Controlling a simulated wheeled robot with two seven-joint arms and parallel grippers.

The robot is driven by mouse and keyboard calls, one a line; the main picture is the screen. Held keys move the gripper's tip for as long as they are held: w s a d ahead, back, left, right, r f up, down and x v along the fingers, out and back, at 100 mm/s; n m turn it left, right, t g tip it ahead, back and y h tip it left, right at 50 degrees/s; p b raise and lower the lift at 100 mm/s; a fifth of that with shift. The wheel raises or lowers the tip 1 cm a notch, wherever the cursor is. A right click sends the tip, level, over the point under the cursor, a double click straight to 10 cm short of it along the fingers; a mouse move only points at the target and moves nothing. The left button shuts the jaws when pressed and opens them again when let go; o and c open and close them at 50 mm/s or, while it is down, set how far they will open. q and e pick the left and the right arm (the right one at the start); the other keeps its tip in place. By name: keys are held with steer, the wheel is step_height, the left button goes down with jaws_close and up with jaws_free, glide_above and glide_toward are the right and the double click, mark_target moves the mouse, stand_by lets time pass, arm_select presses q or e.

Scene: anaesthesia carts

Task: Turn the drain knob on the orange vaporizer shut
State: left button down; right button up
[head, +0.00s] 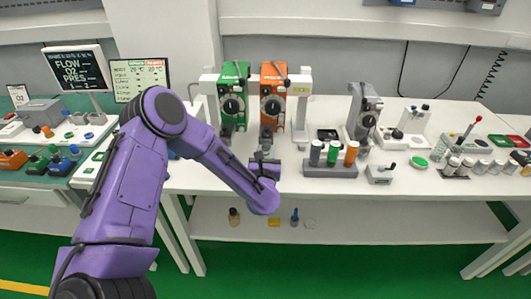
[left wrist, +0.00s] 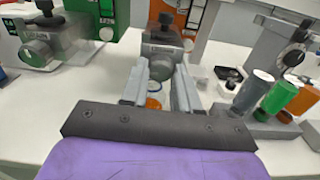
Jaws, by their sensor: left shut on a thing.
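The orange vaporizer (head: 273,92) stands upright on the white bench, right of the green vaporizer (head: 233,93). It also shows at the top of the left wrist view (left wrist: 183,12). Its grey drain block (left wrist: 164,45) has a round drain knob (left wrist: 160,68) facing me. My left gripper (head: 264,160) is in front of the orange vaporizer's base. In the left wrist view its two fingers (left wrist: 161,78) are shut on the drain knob, one on each side. In the head view my gripper hides the knob. My right gripper is in neither view.
The green vaporizer's drain block (left wrist: 58,42) is close on the left. A rack (head: 331,169) with grey, green and orange bottles stands close on the right. A grey device (head: 364,110) stands behind it. An orange round thing (left wrist: 153,103) lies below my fingers. A lower shelf (head: 370,230) holds small items.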

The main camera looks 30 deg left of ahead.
arm_select(q)
steer(key=m+b, duration=0.2)
steer(key=m, duration=0.1)
steer(key=shift+f, duration=0.1)
steer(key=m+b, duration=0.2)
steer(key=m, duration=0.3)
steer(key=shift+m, duration=0.3)
steer(key=m+b, duration=0.1)
steer(key=m, duration=0.4)
steer(key=shift+y+b, duration=0.3)
steer(key=m, duration=0.5)
steer(key=shift+b, duration=0.3)
steer(key=c, duration=0.8)
jaws_free()
steer(key=shift+s, duration=0.1)
